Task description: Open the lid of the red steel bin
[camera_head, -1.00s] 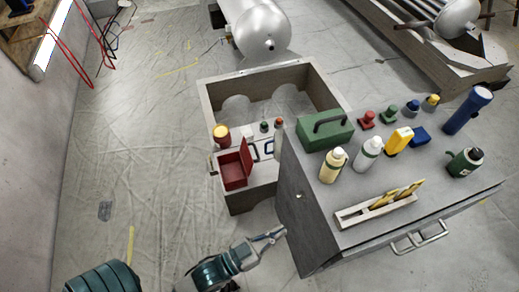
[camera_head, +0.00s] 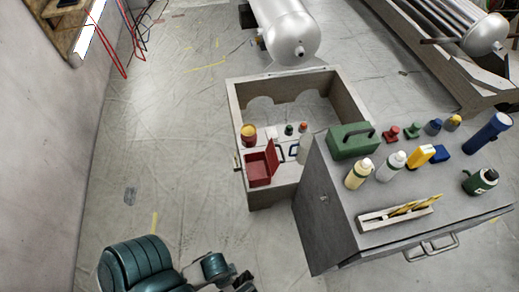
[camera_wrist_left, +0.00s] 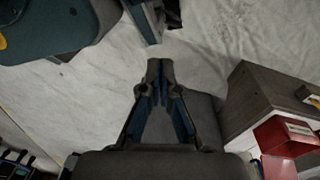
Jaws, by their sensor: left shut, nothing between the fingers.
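The small red steel bin (camera_head: 260,172) sits inside the left part of the large grey crate. Its red lid (camera_head: 272,154) stands raised along the bin's right side, so the bin is open at the top. The bin also shows at the right edge of the left wrist view (camera_wrist_left: 284,138), partly cut off. My left gripper (camera_head: 244,282) is at the bottom of the head view, below and well apart from the bin. In the left wrist view its fingers (camera_wrist_left: 160,66) are together with nothing between them. My right gripper is not in view.
The open grey crate (camera_head: 236,103) also holds a red pot with a yellow top (camera_head: 248,134) and small bottles. A grey cabinet (camera_head: 318,222) stands right of it, carrying a green toolbox (camera_head: 352,142), bottles and a flashlight (camera_head: 488,133). The sheeted floor at left is clear.

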